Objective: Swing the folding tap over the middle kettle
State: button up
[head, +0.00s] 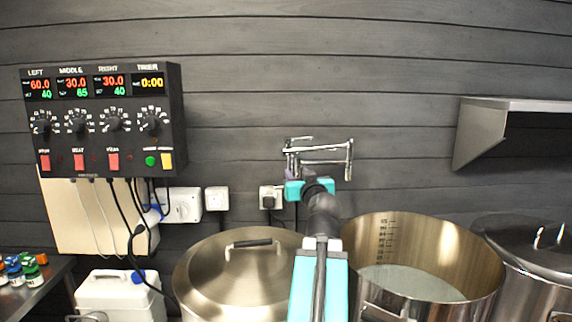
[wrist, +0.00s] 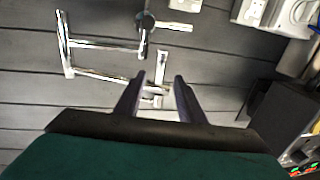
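The chrome folding tap (head: 330,161) is on the back wall, above and between the left and middle kettles. Its jointed arm lies folded near the wall, with its outer end hanging down at the right. The middle kettle (head: 470,288) is open with pale liquid inside. My gripper (head: 296,174) is in front of the tap's left part; its fingertips are mostly hidden in the head view. In the wrist view my gripper (wrist: 160,82) is open, and a short chrome part of the tap (wrist: 157,92) shows between the fingers. I cannot tell whether they touch it.
The left kettle (head: 210,275) has a lid with a black handle. The right kettle (head: 515,240) is lidded too. A control box (head: 105,145) and sockets are on the wall at left. A metal shelf (head: 530,104) juts out at upper right. A white canister (head: 118,298) stands at lower left.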

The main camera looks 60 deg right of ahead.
aim_at(288, 163)
jog(key=shift+w+d, duration=0.1)
jog(key=p+x, duration=0.4)
jog(key=x, duration=0.7)
jog(key=shift+w+d+r, duration=0.1)
jog(key=shift+w+d, duration=0.15)
jog(key=shift+d, duration=0.05)
jog(key=shift+x, duration=0.9)
jog(key=shift+c, duration=0.2)
grip_shut()
jog(key=shift+a, duration=0.2)
